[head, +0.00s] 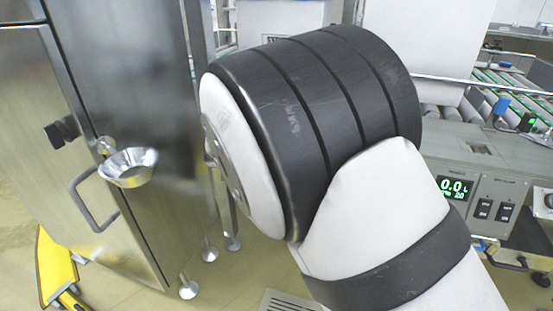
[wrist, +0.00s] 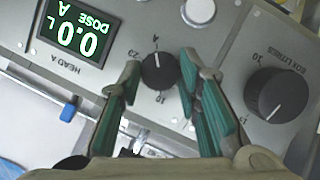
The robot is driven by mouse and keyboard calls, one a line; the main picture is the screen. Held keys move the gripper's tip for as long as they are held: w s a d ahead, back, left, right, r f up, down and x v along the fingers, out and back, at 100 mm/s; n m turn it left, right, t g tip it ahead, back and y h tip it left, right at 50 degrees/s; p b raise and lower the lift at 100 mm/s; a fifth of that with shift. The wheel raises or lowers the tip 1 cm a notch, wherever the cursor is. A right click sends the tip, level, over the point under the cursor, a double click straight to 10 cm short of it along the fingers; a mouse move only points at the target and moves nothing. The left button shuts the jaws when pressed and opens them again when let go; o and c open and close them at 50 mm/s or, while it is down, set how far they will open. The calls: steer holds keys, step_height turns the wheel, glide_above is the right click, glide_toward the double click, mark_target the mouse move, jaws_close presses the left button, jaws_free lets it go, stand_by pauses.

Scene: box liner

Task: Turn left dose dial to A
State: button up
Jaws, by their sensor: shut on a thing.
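The left dose dial (wrist: 160,71) is a small black knob on the grey panel (wrist: 225,45) in the wrist view, near the label HEAD A. Its surround carries an A, a 20 and a 10. Its white pointer line faces the A. My gripper (wrist: 162,72) has its teal-padded fingers on both sides of the dial and is shut on it. The display (wrist: 75,32) beside it reads DOSE A 0.0 L. In the head view my arm hides the dial and my gripper; a display (head: 454,188) there reads 0.0.
A larger black BOX LITRES knob (wrist: 276,95) sits close to the right finger in the wrist view. In the head view, black switches (head: 483,208) are on the panel, and a steel cabinet (head: 90,130) stands left.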

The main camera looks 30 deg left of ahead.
stand_by(0.4)
steer(key=o, duration=1.1)
steer(key=shift+o, duration=0.2)
steer(key=v, duration=0.7)
steer(key=shift+s, duration=0.15)
steer(key=shift+d+r, duration=0.15)
